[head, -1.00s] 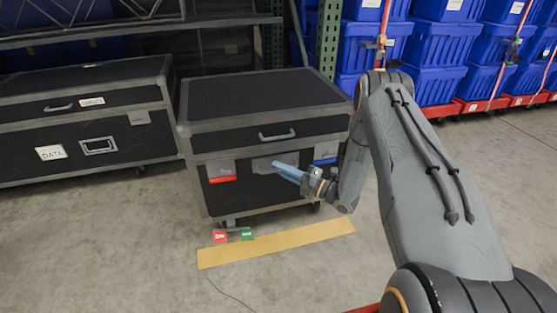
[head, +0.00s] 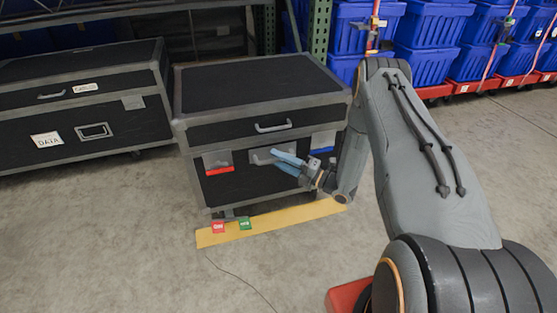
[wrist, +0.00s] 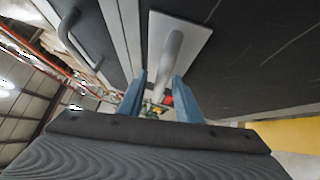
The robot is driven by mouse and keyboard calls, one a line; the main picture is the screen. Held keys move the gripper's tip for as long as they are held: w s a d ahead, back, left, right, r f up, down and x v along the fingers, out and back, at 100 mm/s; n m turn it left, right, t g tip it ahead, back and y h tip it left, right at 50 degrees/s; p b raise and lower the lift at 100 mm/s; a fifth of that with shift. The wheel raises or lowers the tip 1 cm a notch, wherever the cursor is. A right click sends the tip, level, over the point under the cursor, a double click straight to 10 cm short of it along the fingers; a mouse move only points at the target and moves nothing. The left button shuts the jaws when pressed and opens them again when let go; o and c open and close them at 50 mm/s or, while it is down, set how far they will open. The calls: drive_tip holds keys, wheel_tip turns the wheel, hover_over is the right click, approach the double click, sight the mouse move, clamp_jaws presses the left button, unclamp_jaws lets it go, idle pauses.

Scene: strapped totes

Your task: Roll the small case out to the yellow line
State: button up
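The small case (head: 262,86) is black with grey edging and stands upright on casters in the middle of the head view. Its lower front edge reaches over the yellow line (head: 280,216), a flat strip on the floor. My gripper (head: 277,159) is at the middle of the case's front.
A larger black case (head: 75,115) labelled DATA stands at left. Blue totes (head: 433,42) on red dollies stand behind at right. A green rack upright (head: 320,28) rises behind the small case.

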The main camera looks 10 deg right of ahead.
drive_tip(key=shift+a, duration=0.2)
drive_tip(key=p+v, duration=0.1)
drive_tip(key=v, duration=0.7)
drive_tip(key=shift+w, duration=0.1)
idle(0.3)
